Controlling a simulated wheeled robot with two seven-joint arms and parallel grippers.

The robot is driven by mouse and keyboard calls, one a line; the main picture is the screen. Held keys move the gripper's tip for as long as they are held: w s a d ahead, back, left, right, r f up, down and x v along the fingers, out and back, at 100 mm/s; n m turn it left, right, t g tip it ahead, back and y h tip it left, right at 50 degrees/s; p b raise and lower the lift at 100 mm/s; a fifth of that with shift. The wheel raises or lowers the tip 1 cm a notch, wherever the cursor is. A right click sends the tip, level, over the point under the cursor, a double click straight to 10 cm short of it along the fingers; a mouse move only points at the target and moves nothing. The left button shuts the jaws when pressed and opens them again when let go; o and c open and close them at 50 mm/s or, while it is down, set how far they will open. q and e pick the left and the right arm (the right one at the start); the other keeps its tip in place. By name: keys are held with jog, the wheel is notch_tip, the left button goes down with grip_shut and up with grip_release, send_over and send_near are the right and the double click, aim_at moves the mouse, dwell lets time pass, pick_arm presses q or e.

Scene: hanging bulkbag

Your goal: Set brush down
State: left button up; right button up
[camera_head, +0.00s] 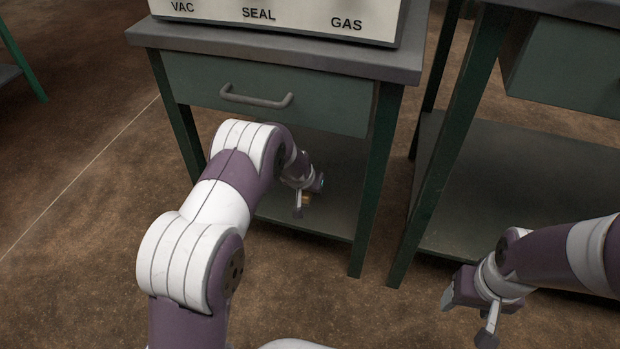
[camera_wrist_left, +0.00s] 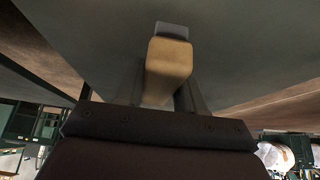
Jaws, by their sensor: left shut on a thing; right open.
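The brush (camera_wrist_left: 168,70) has a tan, wood-coloured body with a dark end. In the left wrist view it sits between the two dark fingers of my left gripper (camera_wrist_left: 160,95), which is shut on it. In the head view only a small tan part of the brush (camera_head: 306,200) shows beside my left gripper (camera_head: 303,193), over the lower shelf (camera_head: 335,205) of the green bench. I cannot tell whether the brush touches the shelf. My right gripper (camera_head: 467,318) is open and empty over the floor at the lower right.
The green bench has a closed drawer (camera_head: 270,103) with a grey handle, above my left forearm. A white panel marked VAC, SEAL and GAS (camera_head: 290,18) stands on its top. A second green bench (camera_head: 540,190) stands to the right. The brown floor (camera_head: 80,200) at left is clear.

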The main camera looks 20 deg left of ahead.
pick_arm(q)
jog(key=f+b, duration=0.2)
jog(key=w+f+b, duration=0.1)
jog(key=f, duration=0.1)
jog(key=shift+w+f+b, duration=0.1)
jog(key=shift+f+b, duration=0.1)
jog(key=shift+b, duration=0.2)
jog(key=shift+r+p, duration=0.25)
jog(key=shift+p, duration=0.05)
jog(key=shift+f, duration=0.3)
jog(key=o, duration=1)
jog(key=shift+o, duration=0.9)
